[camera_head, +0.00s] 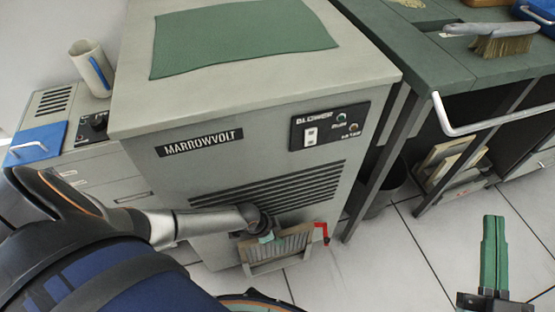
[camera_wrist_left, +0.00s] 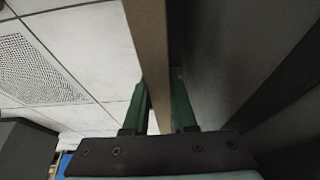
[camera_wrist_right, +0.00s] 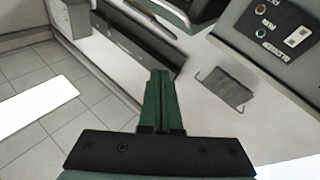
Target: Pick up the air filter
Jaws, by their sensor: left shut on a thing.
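The air filter (camera_head: 290,244) is a pale pleated panel low on the front of the grey blower cabinet (camera_head: 130,128), below its louvres. My left gripper (camera_head: 267,237) is at the filter's upper left part, its arm crossing in front of the cabinet. In the left wrist view the green fingers (camera_wrist_left: 160,105) are shut on a tan edge of the filter (camera_wrist_left: 150,45). The filter's lower part sits at a light frame (camera_head: 280,264), and I cannot tell whether it is clear of it. My right gripper (camera_head: 494,252) is empty, its green fingers together, over the floor at right.
A red lever (camera_head: 322,232) is beside the filter's right side. A green mat (camera_head: 240,39) lies on the cabinet. A dark green bench (camera_head: 435,75) with a brush (camera_head: 500,38) and a white rail (camera_head: 490,124) stands at right. Tiled floor (camera_head: 400,262) is open in front.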

